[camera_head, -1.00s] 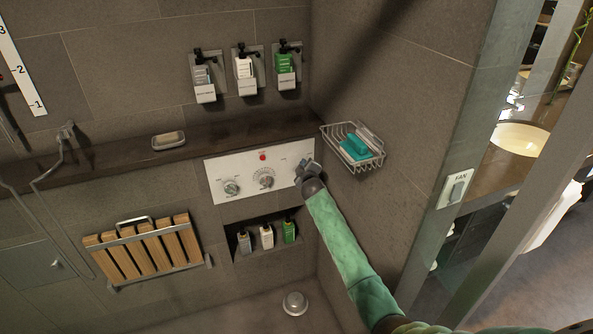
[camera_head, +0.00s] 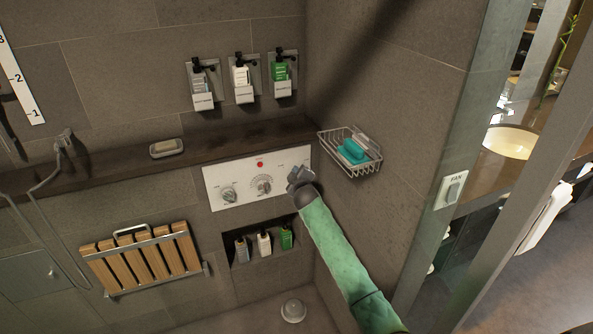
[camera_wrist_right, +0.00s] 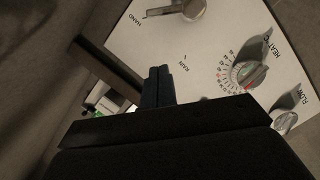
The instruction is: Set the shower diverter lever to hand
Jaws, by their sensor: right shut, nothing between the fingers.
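The white shower control panel (camera_head: 240,178) is set in the wall below the dark ledge. In the right wrist view the metal diverter lever (camera_wrist_right: 188,9) shows at the top edge, partly cut off. Its bar points toward the mark by the HAND label (camera_wrist_right: 130,22); the RAIN label (camera_wrist_right: 183,64) lies below it in that view. My right gripper (camera_head: 297,178) is in front of the panel's right end and hides the lever in the head view. Its fingers (camera_wrist_right: 158,84) are shut and empty, apart from the lever in the wrist picture. My left gripper is out of view.
The heat knob (camera_wrist_right: 244,75) and flow knob (camera_wrist_right: 286,122) are on the same panel. A wire basket (camera_head: 357,166) with a teal item sticks out from the right wall. A niche with bottles (camera_head: 264,243) lies below the panel, and a folded wooden seat (camera_head: 140,258) is at left.

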